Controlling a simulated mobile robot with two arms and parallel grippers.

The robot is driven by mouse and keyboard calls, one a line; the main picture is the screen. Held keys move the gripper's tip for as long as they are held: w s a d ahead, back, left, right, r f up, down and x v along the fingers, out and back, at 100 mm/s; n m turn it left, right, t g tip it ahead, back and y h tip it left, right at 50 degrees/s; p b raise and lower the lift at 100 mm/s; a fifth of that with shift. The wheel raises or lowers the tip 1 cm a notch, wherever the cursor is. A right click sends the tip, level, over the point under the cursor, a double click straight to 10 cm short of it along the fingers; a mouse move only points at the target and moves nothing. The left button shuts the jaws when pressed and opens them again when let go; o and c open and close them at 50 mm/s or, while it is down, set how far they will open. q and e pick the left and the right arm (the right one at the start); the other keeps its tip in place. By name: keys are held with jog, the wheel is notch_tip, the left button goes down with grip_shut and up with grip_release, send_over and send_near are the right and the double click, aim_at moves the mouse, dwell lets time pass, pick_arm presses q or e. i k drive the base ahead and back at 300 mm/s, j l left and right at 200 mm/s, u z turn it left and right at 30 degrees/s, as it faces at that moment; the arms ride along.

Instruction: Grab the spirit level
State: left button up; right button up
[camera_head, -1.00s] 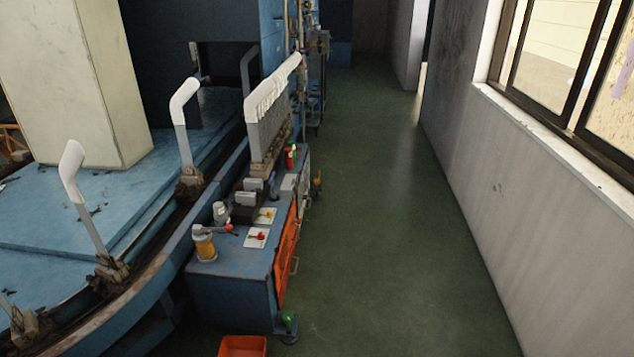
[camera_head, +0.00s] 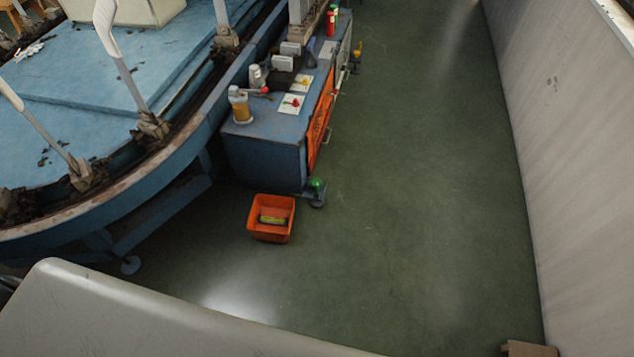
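A small yellow-green bar (camera_head: 271,220) lies inside an orange bin (camera_head: 256,234) on the floor. It has the shape of a spirit level, but it is too small to be sure. The bin stands on the green floor in front of the near end of a blue cabinet, open side up. Neither of my grippers is in view.
The blue cabinet (camera_head: 262,158) carries a yellow jar (camera_head: 240,106) and red switches. A blue machine (camera_head: 105,190) with upright sock forms curves along the left. A grey wall (camera_head: 565,150) bounds the right. The green floor (camera_head: 420,220) between is clear.

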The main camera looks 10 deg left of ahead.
aim_at(269, 221)
jog(key=u, duration=0.9)
jog(key=i+l+u, duration=0.25)
jog(key=i+l, duration=0.65)
jog(key=l, duration=0.15)
